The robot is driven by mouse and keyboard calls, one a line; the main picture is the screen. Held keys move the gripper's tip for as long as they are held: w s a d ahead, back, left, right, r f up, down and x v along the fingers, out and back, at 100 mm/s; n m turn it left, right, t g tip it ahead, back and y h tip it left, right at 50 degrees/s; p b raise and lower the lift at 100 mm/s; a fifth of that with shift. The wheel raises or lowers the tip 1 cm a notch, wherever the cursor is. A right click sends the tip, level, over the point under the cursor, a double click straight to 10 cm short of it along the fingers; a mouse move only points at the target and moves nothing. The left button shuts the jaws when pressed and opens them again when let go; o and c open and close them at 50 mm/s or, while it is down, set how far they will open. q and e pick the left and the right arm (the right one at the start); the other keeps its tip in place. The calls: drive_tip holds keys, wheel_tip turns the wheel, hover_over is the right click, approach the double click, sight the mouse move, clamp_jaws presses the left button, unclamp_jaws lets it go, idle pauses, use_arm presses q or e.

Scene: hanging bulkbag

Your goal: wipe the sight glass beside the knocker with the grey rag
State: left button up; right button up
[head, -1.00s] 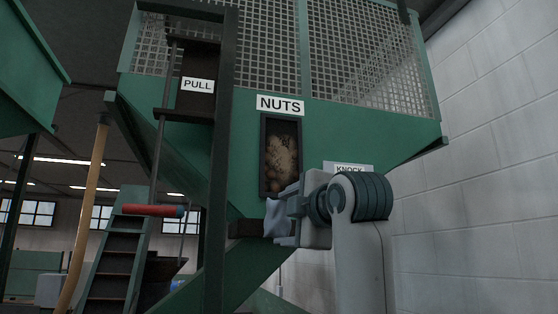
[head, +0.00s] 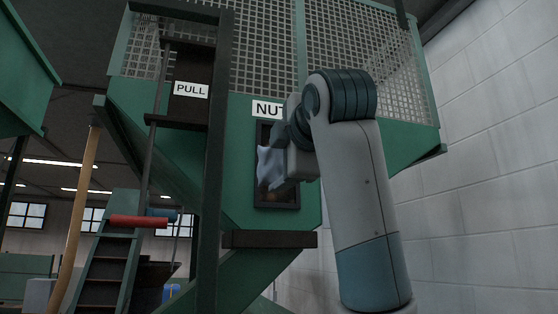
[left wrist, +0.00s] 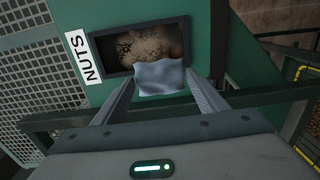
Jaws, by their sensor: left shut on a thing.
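The sight glass (head: 283,197) is a narrow dark-framed window in the green hopper, with brown nuts behind it. It also shows in the left wrist view (left wrist: 150,45), dusty brown. My left gripper (head: 280,165) is shut on the grey rag (head: 267,166), a pale crumpled cloth, in front of the window. In the left wrist view the rag (left wrist: 160,78) sits between the fingers and overlaps the frame's edge. I cannot tell whether it touches the glass. The knocker and its label are hidden behind my left arm. My right gripper is not in view.
A NUTS label (head: 266,110) is above the window, partly covered by my arm. A dark post (head: 214,180) and a PULL label (head: 191,90) stand to the left. A white block wall (head: 490,150) is on the right.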

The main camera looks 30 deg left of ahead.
use_arm(q)
drive_tip(key=shift+w+a+p, duration=0.3)
drive_tip(key=shift+w+a, duration=0.15)
drive_tip(key=shift+a, duration=0.1)
drive_tip(key=shift+p+x, duration=0.65)
drive_tip(key=shift+x, duration=1.1)
drive_tip(key=shift+w+a, duration=0.3)
drive_tip(key=shift+a, duration=0.1)
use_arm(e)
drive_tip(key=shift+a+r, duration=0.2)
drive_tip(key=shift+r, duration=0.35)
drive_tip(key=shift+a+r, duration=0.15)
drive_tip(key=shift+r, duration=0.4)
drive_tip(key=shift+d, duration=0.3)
use_arm(q)
drive_tip(key=shift+w+a, duration=0.35)
drive_tip(key=shift+a, duration=0.05)
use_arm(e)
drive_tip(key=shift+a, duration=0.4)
use_arm(q)
drive_tip(key=shift+w+a, duration=0.25)
drive_tip(key=shift+a, duration=0.05)
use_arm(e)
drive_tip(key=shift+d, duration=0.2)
use_arm(q)
drive_tip(key=shift+w+d, duration=0.1)
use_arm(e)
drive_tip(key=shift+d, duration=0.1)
